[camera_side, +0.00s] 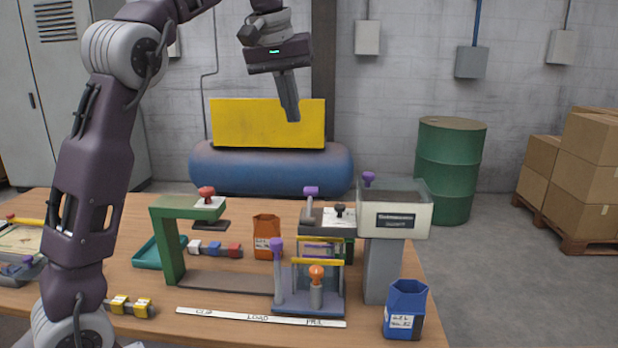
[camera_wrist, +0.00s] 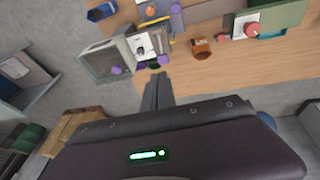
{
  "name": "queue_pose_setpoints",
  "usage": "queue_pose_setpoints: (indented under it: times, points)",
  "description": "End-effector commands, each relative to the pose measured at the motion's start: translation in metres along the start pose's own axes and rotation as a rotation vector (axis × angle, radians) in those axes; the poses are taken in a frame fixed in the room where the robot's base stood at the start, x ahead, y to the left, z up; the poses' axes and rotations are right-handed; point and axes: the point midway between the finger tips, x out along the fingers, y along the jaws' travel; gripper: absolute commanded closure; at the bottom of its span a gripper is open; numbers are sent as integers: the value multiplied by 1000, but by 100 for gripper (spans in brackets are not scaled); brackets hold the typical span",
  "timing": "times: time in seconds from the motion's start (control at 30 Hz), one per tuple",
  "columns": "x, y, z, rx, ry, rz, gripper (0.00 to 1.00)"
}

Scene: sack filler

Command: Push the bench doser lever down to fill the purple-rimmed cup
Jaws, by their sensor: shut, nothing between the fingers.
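The bench doser appears to be the grey column with a clear-topped hopper (camera_side: 405,215) at the right of the bench; the hopper also shows in the wrist view (camera_wrist: 103,62). Beside it is a white plate with a dark knob (camera_side: 340,208). Purple knobs stand on the hopper (camera_side: 369,178) and just left of the plate (camera_side: 311,191); I cannot tell which part is the lever. No purple-rimmed cup can be made out clearly; something purple (camera_side: 318,248) shows behind a yellow-topped frame. My gripper (camera_side: 292,119) is shut and empty, high above the bench, apart from everything.
A green press-like frame (camera_side: 168,240) with a red knob stands at left. A clear stand with purple and orange knobs (camera_side: 316,272) is at the front. An orange container (camera_side: 266,238) and a blue container (camera_side: 405,310) stand nearby. The air around my gripper is free.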

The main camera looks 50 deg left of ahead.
Motion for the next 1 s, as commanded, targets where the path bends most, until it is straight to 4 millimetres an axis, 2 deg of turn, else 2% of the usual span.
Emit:
queue_pose_setpoints:
  times: [0.03,0.1,0.2,0.33,0.77,0.97,1.0]
  points:
    - [10,4,-13,-15,3,-37,100]
    - [21,9,-24,-30,6,-79,100]
    - [34,14,-32,-36,11,-127,100]
    - [43,18,-35,-35,13,-156,100]
    - [47,18,-36,-37,13,-158,100]
    - [68,15,-34,-34,10,-159,100]
    - [78,13,-34,-35,9,-160,100]
